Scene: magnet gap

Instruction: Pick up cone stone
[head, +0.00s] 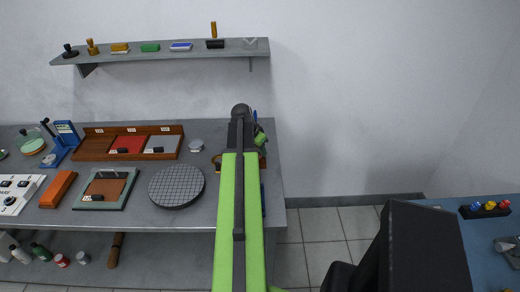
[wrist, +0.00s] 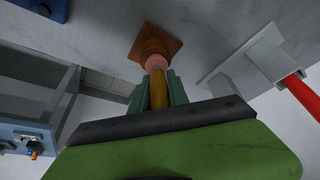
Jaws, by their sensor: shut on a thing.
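In the wrist view, my gripper (wrist: 158,88) has dark green fingers shut on a thin brass-coloured shank (wrist: 158,92). At the far end of the shank is a rounded pink piece (wrist: 156,62), which looks like the cone stone. It lies over a brown square block (wrist: 155,44) on the grey bench; I cannot tell whether it is seated in the block or apart from it. In the head view, my arm reaches to the bench's right end and hides most of the gripper and the stone.
Right of the gripper in the wrist view stands a grey piece (wrist: 238,65) with a red handle (wrist: 303,93). In the head view, the grey bench (head: 140,220) holds a round dark plate (head: 176,186) and a wooden tray (head: 94,146). A shelf (head: 160,54) hangs above; a blue table (head: 480,240) is right.

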